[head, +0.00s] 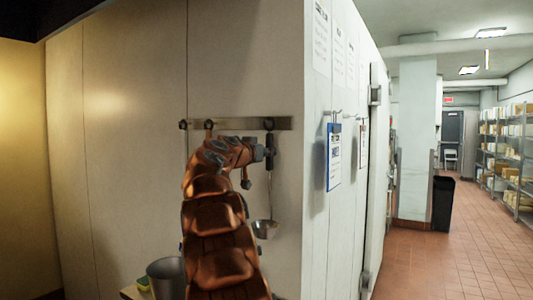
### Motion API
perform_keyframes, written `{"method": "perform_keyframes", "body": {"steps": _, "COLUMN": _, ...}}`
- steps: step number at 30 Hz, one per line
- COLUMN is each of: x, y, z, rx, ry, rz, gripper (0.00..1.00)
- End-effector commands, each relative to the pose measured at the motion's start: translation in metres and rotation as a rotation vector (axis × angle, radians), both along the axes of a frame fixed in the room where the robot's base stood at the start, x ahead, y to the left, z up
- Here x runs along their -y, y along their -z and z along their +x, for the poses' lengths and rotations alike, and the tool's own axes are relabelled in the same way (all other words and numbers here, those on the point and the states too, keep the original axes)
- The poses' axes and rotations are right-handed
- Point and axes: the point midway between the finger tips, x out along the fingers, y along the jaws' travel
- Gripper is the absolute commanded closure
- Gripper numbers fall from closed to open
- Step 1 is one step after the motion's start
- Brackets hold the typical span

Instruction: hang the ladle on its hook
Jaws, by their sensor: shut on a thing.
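The ladle shows in the head view with its metal bowl (264,229) hanging low and its thin handle running up along the pale wall. My gripper (269,155) is at the upper part of the handle, shut on the ladle and partly hidden behind my wrist. A metal rail (235,124) with dark round hooks is fixed to the wall. The right hook (269,124) is just above my gripper. I cannot tell whether the ladle's top touches this hook. Two more hooks sit at the rail's left part, and my arm hides the wall below them.
A metal pot (165,277) and a green and yellow sponge (143,284) stand at the lower left. The wall's corner is just right of the rail. Clipboards (334,157) hang around that corner. A black bin (443,203) and shelves stand along the open tiled corridor.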

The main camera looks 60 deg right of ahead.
Motion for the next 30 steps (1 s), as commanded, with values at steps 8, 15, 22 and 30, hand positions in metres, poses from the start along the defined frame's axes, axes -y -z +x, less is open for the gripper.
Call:
{"method": "perform_keyframes", "body": {"steps": 8, "x": 0.0, "y": 0.0, "z": 0.0, "rx": 0.0, "ry": 0.0, "rz": 0.0, "gripper": 0.55}}
{"method": "perform_keyframes", "body": {"steps": 15, "x": 0.0, "y": 0.0, "z": 0.0, "rx": 0.0, "ry": 0.0, "rz": 0.0, "gripper": 0.49}}
{"method": "perform_keyframes", "body": {"steps": 22, "x": -0.004, "y": -0.001, "z": 0.0, "rx": 0.001, "ry": -0.001, "rz": -0.001, "gripper": 0.49}}
{"method": "perform_keyframes", "body": {"steps": 30, "x": -0.029, "y": -0.001, "z": -0.002, "rx": -0.003, "ry": 0.0, "rz": 0.0, "gripper": 0.49}}
